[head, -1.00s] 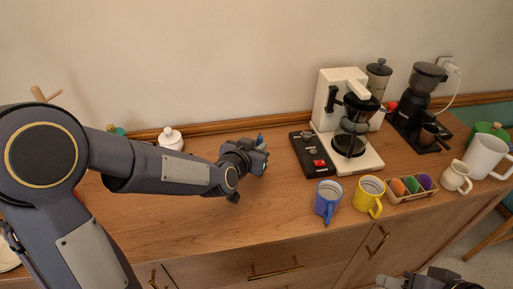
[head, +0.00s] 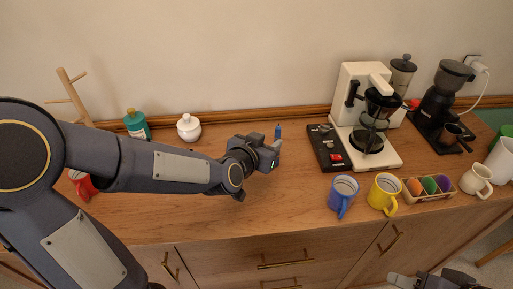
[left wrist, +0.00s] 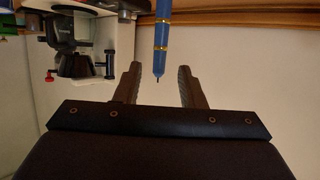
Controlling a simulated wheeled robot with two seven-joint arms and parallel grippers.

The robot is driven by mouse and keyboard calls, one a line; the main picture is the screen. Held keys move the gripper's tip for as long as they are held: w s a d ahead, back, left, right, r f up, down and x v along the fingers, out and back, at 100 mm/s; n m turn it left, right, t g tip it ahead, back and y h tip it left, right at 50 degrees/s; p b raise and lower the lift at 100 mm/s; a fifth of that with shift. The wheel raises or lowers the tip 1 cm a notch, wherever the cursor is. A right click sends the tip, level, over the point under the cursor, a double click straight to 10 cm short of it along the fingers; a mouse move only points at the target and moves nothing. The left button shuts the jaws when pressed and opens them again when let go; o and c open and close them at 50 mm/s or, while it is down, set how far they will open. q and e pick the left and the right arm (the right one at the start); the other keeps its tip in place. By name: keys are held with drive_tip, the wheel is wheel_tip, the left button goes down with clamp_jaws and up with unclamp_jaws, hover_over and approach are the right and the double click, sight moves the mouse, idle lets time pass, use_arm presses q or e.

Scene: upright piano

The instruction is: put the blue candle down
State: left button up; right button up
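The blue candle (head: 278,131) shows in the head view as a small blue upright piece just behind the fingers of my left gripper (head: 274,154). Its lower part is hidden by the gripper, so I cannot see its base. In the left wrist view the blue candle (left wrist: 161,38) has gold bands and a dark thin tip. It reaches between the fingertips of my left gripper (left wrist: 159,72), with a visible gap on both sides. My left gripper is open, low over the wooden cabinet top (head: 240,212). My right gripper (head: 402,281) is partly in view at the bottom right.
A black control box (head: 325,148) and a white coffee maker (head: 350,100) stand right of the candle. A blue mug (head: 343,193) and a yellow mug (head: 384,191) stand nearer the front. A white lidded pot (head: 188,127) is behind my left arm. The top in front of my left gripper is clear.

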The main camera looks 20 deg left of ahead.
use_arm(q)
drive_tip(key=s+a+n+g, duration=0.2)
drive_tip(key=s+a+g, duration=0.2)
drive_tip(key=s, duration=0.9)
drive_tip(key=s+a+n+g+p, duration=0.1)
drive_tip(key=s+a+n+g, duration=0.1)
drive_tip(key=s, duration=1.1)
drive_tip(key=shift+a+g+h+p, duration=0.3)
drive_tip(key=shift+a+g, duration=0.6)
drive_tip(key=shift+a, duration=0.2)
drive_tip(key=shift+o, duration=0.2)
drive_tip(key=shift+s, duration=0.1)
